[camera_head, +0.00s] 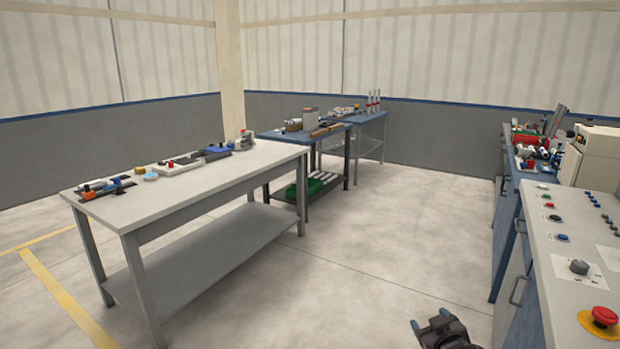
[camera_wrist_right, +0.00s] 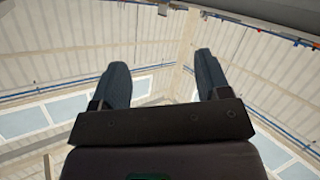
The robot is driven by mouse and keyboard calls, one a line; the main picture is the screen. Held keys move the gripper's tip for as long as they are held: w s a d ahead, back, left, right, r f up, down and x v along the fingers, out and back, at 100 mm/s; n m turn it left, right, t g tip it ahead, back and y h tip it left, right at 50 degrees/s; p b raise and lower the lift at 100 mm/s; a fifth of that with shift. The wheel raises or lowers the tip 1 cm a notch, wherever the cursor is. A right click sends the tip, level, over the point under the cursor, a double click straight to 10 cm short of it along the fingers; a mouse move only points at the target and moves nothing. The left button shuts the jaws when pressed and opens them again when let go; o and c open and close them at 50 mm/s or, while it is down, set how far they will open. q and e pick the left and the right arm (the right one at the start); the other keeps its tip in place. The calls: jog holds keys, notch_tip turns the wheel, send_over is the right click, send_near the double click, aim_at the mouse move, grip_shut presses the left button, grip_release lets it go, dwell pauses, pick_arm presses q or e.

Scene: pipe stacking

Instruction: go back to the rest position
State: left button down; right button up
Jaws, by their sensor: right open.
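My right gripper (camera_head: 433,326) shows at the bottom of the head view, right of centre, above the bare floor and left of the control console. In the right wrist view its two dark fingers (camera_wrist_right: 162,85) stand wide apart with nothing between them. Behind them that view shows the upper walls and roof of the hall, so the gripper points upward. My left gripper is not in the head view.
A long grey table (camera_head: 190,193) with tools on it stands at the left. Blue benches (camera_head: 267,134) stand behind it. A control console (camera_head: 545,262) with a red emergency button (camera_head: 604,315) is at the right. The middle floor (camera_head: 340,260) is clear.

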jog(key=s+a+f+m+g, duration=0.1)
jog(key=s+f, duration=0.4)
jog(key=s, duration=0.6)
jog(key=s+f+g, duration=0.1)
jog(key=s+f, duration=0.4)
jog(key=s, duration=0.5)
jog(key=s+m+g, duration=0.1)
jog(key=s+m, duration=0.1)
jog(key=s, duration=1.4)
jog(key=shift+s+a+f+g+h, duration=0.25)
jog(key=shift+s+a+g+h, duration=0.05)
jog(key=shift+s+a+h, duration=0.1)
